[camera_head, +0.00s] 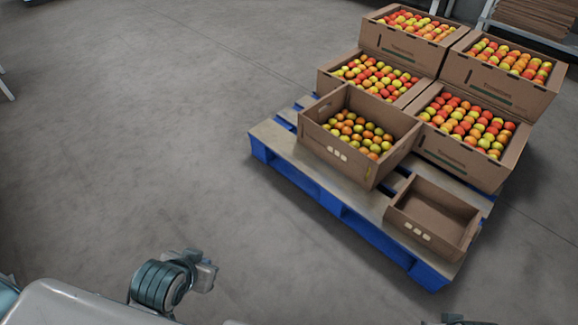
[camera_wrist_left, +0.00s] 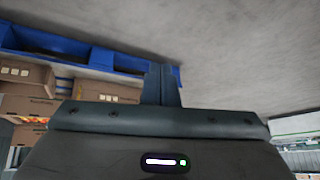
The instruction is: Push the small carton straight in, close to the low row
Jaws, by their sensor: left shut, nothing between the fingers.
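The small carton (camera_head: 415,229) is an empty, open brown box at the pallet's near right corner. A strip of bare pallet separates it from the full carton (camera_head: 463,160) of the low row behind it. My left gripper (camera_head: 207,273) is low in the head view, well left of the pallet and apart from the small carton. In the left wrist view its fingers (camera_wrist_left: 161,84) are together with nothing between them. My right gripper is not clearly seen.
The blue pallet (camera_head: 345,213) carries several cartons of tomatoes, stacked higher at the back. A half-filled carton (camera_head: 340,157) stands left of the small carton. In the left wrist view the pallet edge (camera_wrist_left: 105,57) is beyond my fingers. The grey floor (camera_head: 130,130) at left is clear.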

